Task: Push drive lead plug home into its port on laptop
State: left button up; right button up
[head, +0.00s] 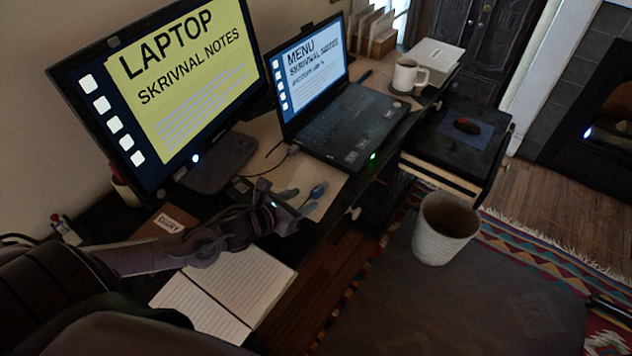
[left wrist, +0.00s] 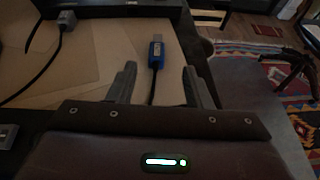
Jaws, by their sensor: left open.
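The laptop (head: 345,120) stands open on the desk, its screen reading MENU. Its near edge shows dark at the top of the left wrist view (left wrist: 130,5). The drive lead plug (head: 318,190) is blue with a silver metal end and lies over the tan sheet. In the left wrist view the plug (left wrist: 156,52) points up the picture toward the laptop, clear of it. My left gripper (head: 294,203) is open just behind the plug; the dark lead runs back between its fingers (left wrist: 160,78), apart from both. The port itself cannot be made out. My right gripper does not show.
A grey plug with a cable (head: 293,150) sits by the laptop's left edge. A monitor (head: 190,80) stands left, an open notebook (head: 225,285) in front. A white mug (head: 405,75) stands beyond the laptop, and a white pot (head: 445,228) stands right of the desk.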

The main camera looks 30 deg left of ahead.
aim_at(316, 190)
pick_arm(q)
jog(key=shift+w+d+f, duration=0.1)
jog(key=shift+w+d, duration=0.05)
jog(key=shift+w, duration=0.35)
jog(key=shift+w+d, duration=0.15)
jog(key=shift+w, duration=0.3)
jog(key=x, duration=0.3)
jog(key=shift+w+a+p, duration=0.25)
jog(key=shift+w+p, duration=0.05)
jog(key=shift+p, duration=0.05)
jog(key=shift+w+d+f, duration=0.1)
jog(key=shift+w+f, duration=0.05)
jog(key=shift+w, duration=0.1)
jog(key=c, duration=1)
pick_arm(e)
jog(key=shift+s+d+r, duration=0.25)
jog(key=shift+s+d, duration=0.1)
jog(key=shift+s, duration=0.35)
